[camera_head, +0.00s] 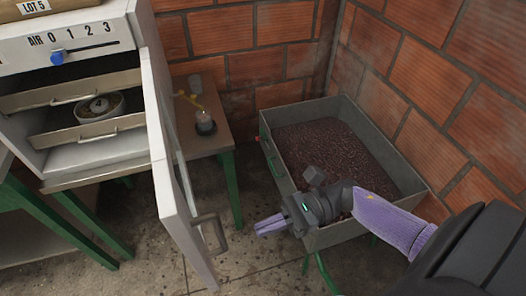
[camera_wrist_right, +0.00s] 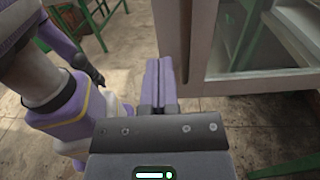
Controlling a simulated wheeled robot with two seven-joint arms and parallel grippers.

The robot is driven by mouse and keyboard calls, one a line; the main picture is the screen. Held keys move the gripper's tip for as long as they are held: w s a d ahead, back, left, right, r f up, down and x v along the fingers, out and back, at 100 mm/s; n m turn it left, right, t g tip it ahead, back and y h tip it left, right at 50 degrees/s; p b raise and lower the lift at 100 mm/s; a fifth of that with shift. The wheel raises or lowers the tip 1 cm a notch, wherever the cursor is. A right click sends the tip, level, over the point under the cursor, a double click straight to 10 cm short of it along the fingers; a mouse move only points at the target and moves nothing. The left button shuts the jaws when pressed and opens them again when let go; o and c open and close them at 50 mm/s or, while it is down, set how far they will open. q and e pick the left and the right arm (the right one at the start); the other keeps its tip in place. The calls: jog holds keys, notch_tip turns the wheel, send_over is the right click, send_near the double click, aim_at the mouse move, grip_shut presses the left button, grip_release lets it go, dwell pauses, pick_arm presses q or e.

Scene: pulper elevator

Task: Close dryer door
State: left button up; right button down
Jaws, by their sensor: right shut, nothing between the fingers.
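The dryer (camera_head: 85,55) stands at the left in the head view, with trays inside. Its door (camera_head: 182,150) is swung open toward me, seen nearly edge-on, with a bar handle (camera_head: 212,232) low on its right face. My right gripper (camera_head: 262,226) is shut and empty, to the right of the handle and apart from it in the picture. In the right wrist view my right gripper's fingers (camera_wrist_right: 158,82) are together, and the door (camera_wrist_right: 215,50) with its glass pane is just to the right. My left gripper is not in view.
A grey bin of dark cherries (camera_head: 345,110) stands under my right arm. A small wooden table with green legs (camera_head: 215,120) holds a small jar behind the door. Brick walls close off the back and right. The floor (camera_head: 150,270) is open in front.

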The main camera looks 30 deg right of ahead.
aim_at(201, 252)
jog(key=a, duration=0.3)
jog(key=w+a, duration=0.1)
jog(key=a, duration=0.2)
jog(key=w+a+p, duration=0.1)
jog(key=a, duration=0.2)
jog(key=shift+a, duration=0.25)
